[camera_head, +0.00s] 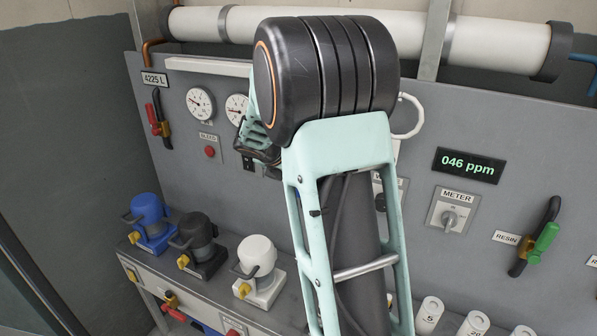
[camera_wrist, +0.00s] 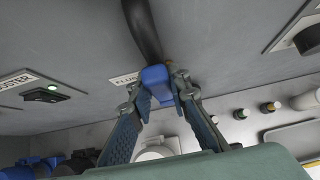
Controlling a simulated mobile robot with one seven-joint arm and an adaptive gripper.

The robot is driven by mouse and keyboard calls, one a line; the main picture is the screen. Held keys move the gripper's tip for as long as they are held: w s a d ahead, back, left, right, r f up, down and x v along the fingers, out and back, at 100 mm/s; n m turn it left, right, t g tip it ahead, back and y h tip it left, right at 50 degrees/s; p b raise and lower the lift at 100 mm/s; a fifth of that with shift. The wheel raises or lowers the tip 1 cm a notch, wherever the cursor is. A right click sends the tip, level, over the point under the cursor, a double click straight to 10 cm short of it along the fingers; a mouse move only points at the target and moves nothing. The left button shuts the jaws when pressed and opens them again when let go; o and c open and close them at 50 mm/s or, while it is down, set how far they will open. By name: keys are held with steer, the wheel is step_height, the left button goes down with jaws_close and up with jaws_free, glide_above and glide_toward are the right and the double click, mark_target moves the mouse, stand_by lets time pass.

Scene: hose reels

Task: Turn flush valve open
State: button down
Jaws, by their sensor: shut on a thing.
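The flush valve's blue handle (camera_wrist: 157,80) sits below a black hose (camera_wrist: 143,28) on the grey panel in the wrist view. A label (camera_wrist: 124,79), partly covered and seeming to read FLUSH, is beside it on the left. My gripper (camera_wrist: 160,100) has its two fingers closed on the blue handle, one on each side. The valve body behind the handle is mostly hidden. In the head view my arm covers the flush valve and the fingers.
Other valves are a red-handled one (camera_head: 153,120) at left and a green-handled RESIN one (camera_head: 545,238) at right. A METER knob (camera_head: 449,218) and a display reading 046 ppm (camera_head: 469,165) are on the panel. Blue, black and white pumps (camera_head: 262,257) stand on the shelf below.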

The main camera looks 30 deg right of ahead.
steer(key=c, duration=1.8)
jaws_free()
steer(key=v, duration=1.2)
